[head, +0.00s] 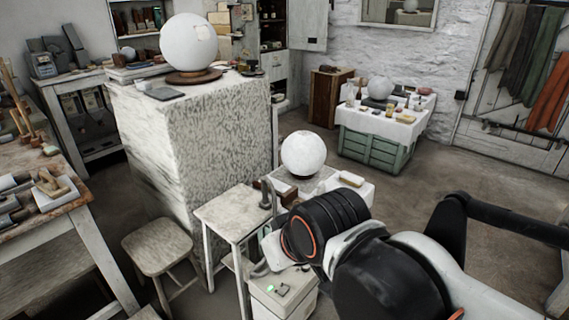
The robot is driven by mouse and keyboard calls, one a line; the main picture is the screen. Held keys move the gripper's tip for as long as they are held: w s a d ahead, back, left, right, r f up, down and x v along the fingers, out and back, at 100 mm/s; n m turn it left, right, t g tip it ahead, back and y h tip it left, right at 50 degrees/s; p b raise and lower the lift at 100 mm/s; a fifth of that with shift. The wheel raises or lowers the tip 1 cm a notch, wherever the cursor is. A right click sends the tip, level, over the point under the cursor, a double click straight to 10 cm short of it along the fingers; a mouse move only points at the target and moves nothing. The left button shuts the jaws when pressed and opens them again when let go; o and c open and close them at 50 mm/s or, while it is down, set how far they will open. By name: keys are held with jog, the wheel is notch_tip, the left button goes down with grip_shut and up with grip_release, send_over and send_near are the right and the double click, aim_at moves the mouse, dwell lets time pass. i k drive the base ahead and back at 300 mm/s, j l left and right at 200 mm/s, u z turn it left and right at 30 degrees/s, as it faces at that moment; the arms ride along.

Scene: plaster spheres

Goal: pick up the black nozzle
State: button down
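A dark, upright, tube-like piece (266,194) stands at the right edge of a small pale table, close beyond the end of my arm. It may be the black nozzle, but it is small and its lower part is hard to make out. My arm comes in from the lower right, and its black wrist with an orange ring covers what lies behind it. The fingers of my gripper cannot be made out, so whether it holds anything does not show.
The small table's top (235,212) is mostly bare. A white box (284,291) with a green light stands below my wrist. A white sphere (303,153) sits just beyond. A tall speckled plinth (205,140) bears a larger sphere (189,42). A stool (157,245) stands left.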

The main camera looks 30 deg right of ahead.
aim_at(265, 204)
jog(key=i+l+z, duration=0.15)
jog(key=i+z, duration=0.7)
jog(key=i+j, duration=0.05)
jog(key=i, duration=0.05)
